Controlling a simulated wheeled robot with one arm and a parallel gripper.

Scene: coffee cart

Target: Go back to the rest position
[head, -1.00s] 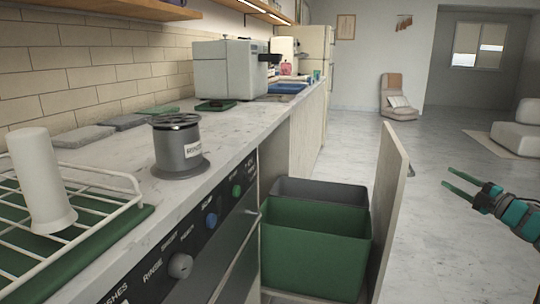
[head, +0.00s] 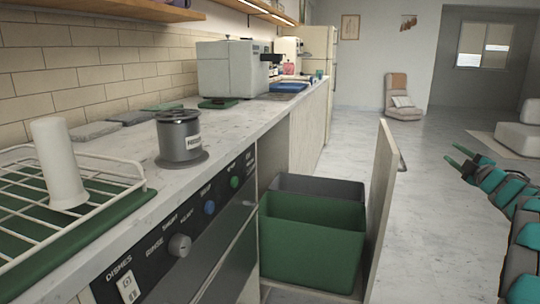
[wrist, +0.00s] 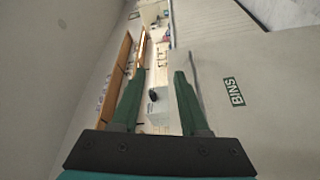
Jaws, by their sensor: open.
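My gripper (head: 461,158) is at the right of the head view, over the open floor, beyond the open cabinet door (head: 387,205). Its two green fingers are apart with nothing between them. In the wrist view my gripper (wrist: 158,85) is also open and empty. A panel with a green "BINS" label (wrist: 233,91) fills the right of that view, beside the fingers.
The open door stands beside a pull-out with a green bin (head: 310,240) and a dark grey bin (head: 320,190). The counter carries a dish rack (head: 110,170) with a white cup (head: 58,160), a grey canister (head: 180,138) and a coffee machine (head: 228,70). The floor (head: 440,240) at right is clear.

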